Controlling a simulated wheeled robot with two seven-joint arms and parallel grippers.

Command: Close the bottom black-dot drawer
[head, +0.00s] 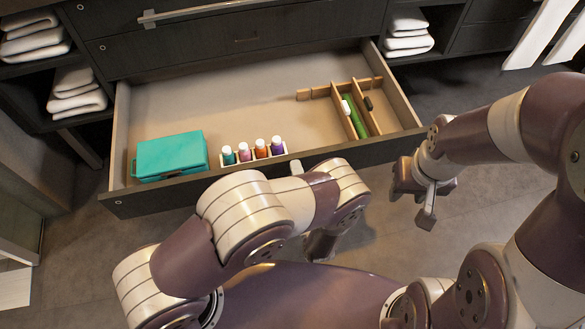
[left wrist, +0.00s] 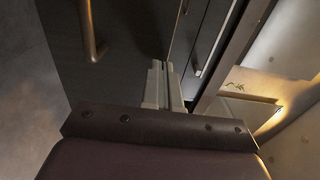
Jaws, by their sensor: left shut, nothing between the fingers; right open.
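The bottom drawer (head: 240,95) is pulled far out in the head view, its dark front (head: 150,199) facing my body. A small round mark shows at the left end of that front; its colour is too small to tell. My left gripper (head: 320,246) points down just outside the drawer front, partly hidden by my own wrist. In the left wrist view its fingers (left wrist: 163,88) are shut and empty, close to a dark panel with a metal handle (left wrist: 92,35); contact cannot be told. My right gripper (head: 428,205) is open and empty, right of the drawer's front corner.
The drawer holds a teal box (head: 171,156), a small rack of bottles (head: 254,152) and a wooden divider tray (head: 346,110). Closed drawers (head: 220,40) are above. Shelves with folded towels (head: 75,92) flank it. The drawer's path inward looks clear.

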